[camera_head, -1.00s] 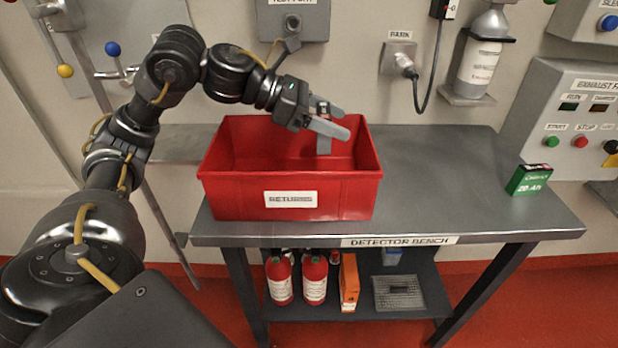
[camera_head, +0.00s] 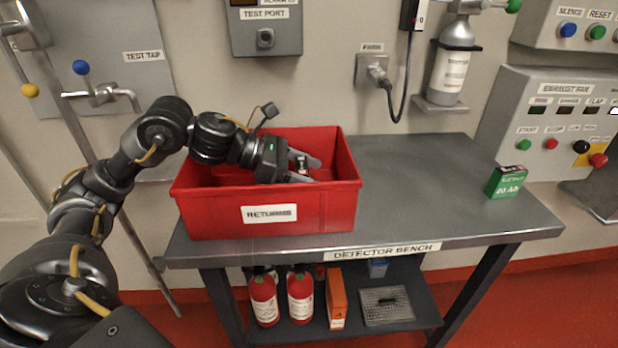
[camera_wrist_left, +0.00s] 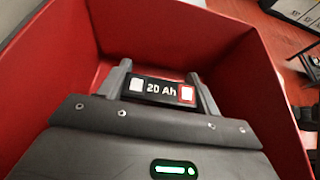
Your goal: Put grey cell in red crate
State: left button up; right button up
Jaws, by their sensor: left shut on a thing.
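The red crate (camera_head: 330,205), labelled "RETURNS", stands on the left part of the detector bench. My left gripper (camera_head: 304,169) reaches into the crate's opening from the left, its fingers below the back rim. It is shut on the grey cell (camera_head: 301,163), of which only the dark top end shows in the head view. In the left wrist view the cell's dark end (camera_wrist_left: 162,91), marked "20 Ah", sits between the two fingers, with red crate walls around it. The cell's lower part is hidden, so I cannot tell whether it touches the crate floor. My right gripper is not in view.
A green cell (camera_head: 507,182) marked "20 Ah" stands at the bench's right end. The bench top (camera_head: 420,190) between it and the crate is clear. Red bottles (camera_head: 264,300) and an orange box (camera_head: 336,298) are on the lower shelf.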

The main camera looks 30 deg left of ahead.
pick_arm(q)
jog(key=shift+f, duration=0.5)
jog(key=shift+f, duration=0.1)
